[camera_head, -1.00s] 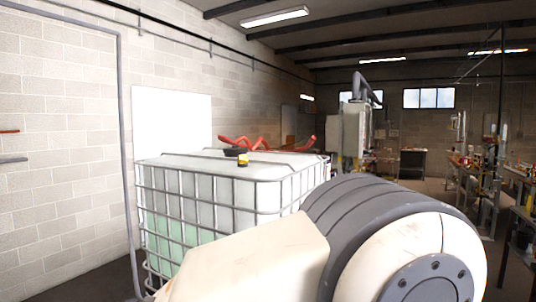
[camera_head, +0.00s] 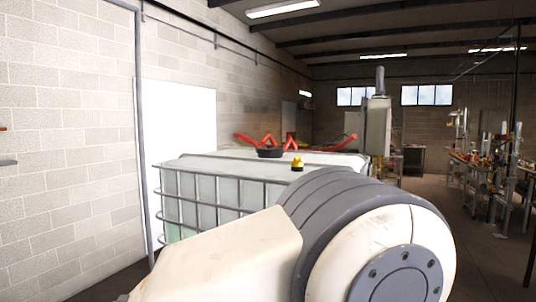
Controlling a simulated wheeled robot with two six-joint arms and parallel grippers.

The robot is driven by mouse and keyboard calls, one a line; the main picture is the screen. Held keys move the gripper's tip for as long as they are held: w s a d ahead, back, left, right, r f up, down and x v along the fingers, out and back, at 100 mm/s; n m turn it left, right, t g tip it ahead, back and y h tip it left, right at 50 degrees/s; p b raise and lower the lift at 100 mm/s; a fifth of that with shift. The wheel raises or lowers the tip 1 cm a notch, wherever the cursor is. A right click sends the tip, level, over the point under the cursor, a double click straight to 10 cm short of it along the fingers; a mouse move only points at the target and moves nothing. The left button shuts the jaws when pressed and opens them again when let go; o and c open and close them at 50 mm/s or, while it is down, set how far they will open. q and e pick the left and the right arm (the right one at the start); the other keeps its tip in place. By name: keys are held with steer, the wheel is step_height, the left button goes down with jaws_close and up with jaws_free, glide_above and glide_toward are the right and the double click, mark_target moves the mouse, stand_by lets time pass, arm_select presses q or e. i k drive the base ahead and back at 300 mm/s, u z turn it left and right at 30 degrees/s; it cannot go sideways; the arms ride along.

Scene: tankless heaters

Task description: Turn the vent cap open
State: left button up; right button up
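A white caged tank (camera_head: 235,208) stands ahead, partly hidden by one of my arm links in the foreground. On its top are a round black cap (camera_head: 270,153) and a small yellow piece with a dark base (camera_head: 297,164) to the right of it. I cannot tell from this view which of these is the vent cap, or whether it is open. Neither of my grippers is in view.
Red pipes or hoses (camera_head: 268,140) show behind the tank top. A white panel (camera_head: 180,150) leans by the block wall at left. A grey cabinet (camera_head: 377,128) stands behind the tank. Benches with tools (camera_head: 480,165) line the right side, with open floor before them.

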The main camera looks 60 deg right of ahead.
mark_target(296, 162)
steer(key=i, duration=1.55)
steer(key=z, duration=2.3)
steer(key=i, duration=0.2)
steer(key=z, duration=0.1)
